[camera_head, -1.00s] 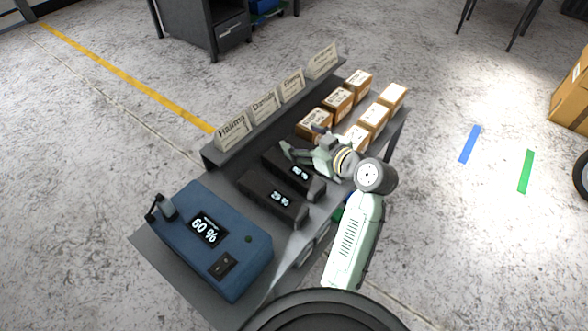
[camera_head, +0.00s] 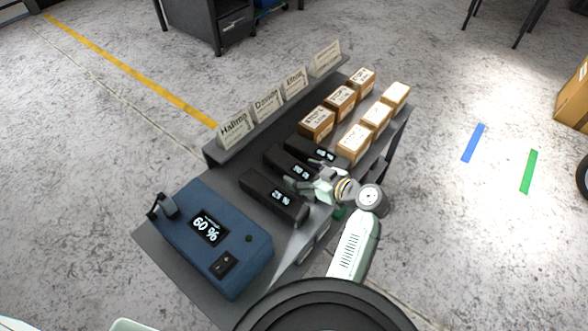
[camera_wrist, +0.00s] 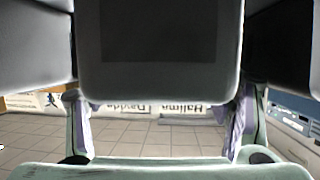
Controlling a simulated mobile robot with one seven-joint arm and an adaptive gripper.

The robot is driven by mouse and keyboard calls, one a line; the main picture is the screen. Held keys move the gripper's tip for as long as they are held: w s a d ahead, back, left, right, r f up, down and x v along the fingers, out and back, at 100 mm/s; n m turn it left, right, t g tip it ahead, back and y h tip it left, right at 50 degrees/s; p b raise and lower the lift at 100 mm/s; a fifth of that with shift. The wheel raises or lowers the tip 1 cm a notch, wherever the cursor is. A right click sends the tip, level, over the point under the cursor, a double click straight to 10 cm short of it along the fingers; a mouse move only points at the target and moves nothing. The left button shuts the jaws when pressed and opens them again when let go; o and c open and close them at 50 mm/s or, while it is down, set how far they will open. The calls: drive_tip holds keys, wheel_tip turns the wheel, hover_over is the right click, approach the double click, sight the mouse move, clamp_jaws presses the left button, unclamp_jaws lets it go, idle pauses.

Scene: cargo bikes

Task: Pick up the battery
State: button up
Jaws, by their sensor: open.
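Three black batteries with lit percent displays lie side by side on the grey cart: a near one (camera_head: 262,190), a middle one (camera_head: 280,157) and a far one (camera_head: 303,146). My gripper (camera_head: 305,176) is open at the right-hand end of the middle battery. In the wrist view a dark battery end (camera_wrist: 160,60) fills the top centre, with my gripper's fingers (camera_wrist: 160,118) apart on either side below it. I cannot tell whether they touch it. Neighbouring dark blocks flank it closely. My gripper hides part of the middle battery's end.
A blue charger box (camera_head: 190,222) reading 60 % stands at the cart's near left. Several small cardboard boxes (camera_head: 341,97) stand to the right of the batteries. Name cards (camera_head: 265,105) line the raised back shelf (camera_head: 222,150).

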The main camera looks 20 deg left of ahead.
drive_tip(key=shift+x, duration=0.8)
drive_tip(key=shift+c, duration=0.2)
drive_tip(key=shift+f, duration=0.1)
clamp_jaws()
idle(0.4)
